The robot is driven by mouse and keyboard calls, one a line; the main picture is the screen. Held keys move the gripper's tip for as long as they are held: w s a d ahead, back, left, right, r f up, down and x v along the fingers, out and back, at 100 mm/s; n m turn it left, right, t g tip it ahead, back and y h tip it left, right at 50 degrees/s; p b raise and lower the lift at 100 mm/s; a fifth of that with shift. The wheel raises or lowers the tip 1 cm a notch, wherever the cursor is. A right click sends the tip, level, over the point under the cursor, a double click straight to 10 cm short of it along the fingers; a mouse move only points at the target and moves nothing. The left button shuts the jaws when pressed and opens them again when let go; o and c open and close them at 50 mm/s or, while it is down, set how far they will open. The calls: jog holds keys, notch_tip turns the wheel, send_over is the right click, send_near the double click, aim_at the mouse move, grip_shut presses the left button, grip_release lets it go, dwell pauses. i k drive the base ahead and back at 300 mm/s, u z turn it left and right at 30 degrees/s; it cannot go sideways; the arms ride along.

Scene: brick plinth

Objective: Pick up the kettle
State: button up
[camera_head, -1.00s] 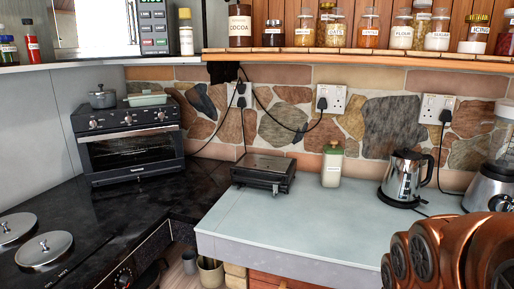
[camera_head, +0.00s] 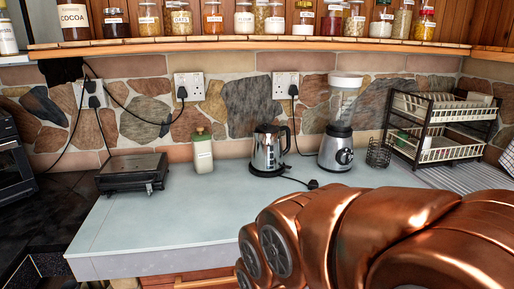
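The kettle (camera_head: 268,150) is shiny silver metal with a black handle on its right side. It stands upright on a black base on the pale blue-grey counter (camera_head: 150,228), near the stone wall. My copper-coloured arm fills the lower right of the view, in front of the counter and well short of the kettle. My gripper's fingers do not show, so what it holds cannot be seen.
A green-lidded bottle (camera_head: 202,150) stands left of the kettle and a blender (camera_head: 339,135) right of it. A black grill (camera_head: 133,174) sits further left. A dish rack (camera_head: 440,125) and a wire cup (camera_head: 378,154) are at right. The counter front is clear.

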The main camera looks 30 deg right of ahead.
aim_at(268, 154)
jog(key=z, duration=2.3)
jog(key=i, duration=1.65)
jog(key=u, duration=3.35)
